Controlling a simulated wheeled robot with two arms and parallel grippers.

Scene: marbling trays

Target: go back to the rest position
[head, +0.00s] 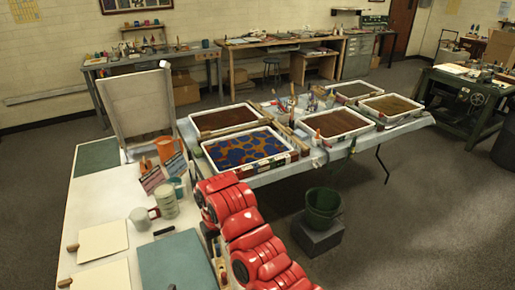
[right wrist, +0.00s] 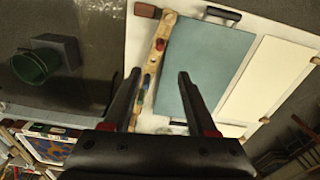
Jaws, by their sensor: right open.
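My right arm, red and thick, comes in from the bottom of the head view and reaches over the right edge of the near white table (head: 85,200). In the right wrist view my right gripper (right wrist: 158,78) is open, with two dark fingers apart and nothing between them. Beyond the fingers lie the table's edge, a wooden strip (right wrist: 154,62) with small coloured items and a teal mat (right wrist: 202,62). In the head view the fingers cannot be made out clearly. My left gripper is not in view.
Cream sheets (head: 103,241), a pale mug (head: 141,218), a can (head: 166,201) and an orange pot (head: 166,150) are on the near table. Marbling trays, one blue and orange (head: 245,148), stand behind. A green bucket (head: 321,206) sits on a grey block right of my arm.

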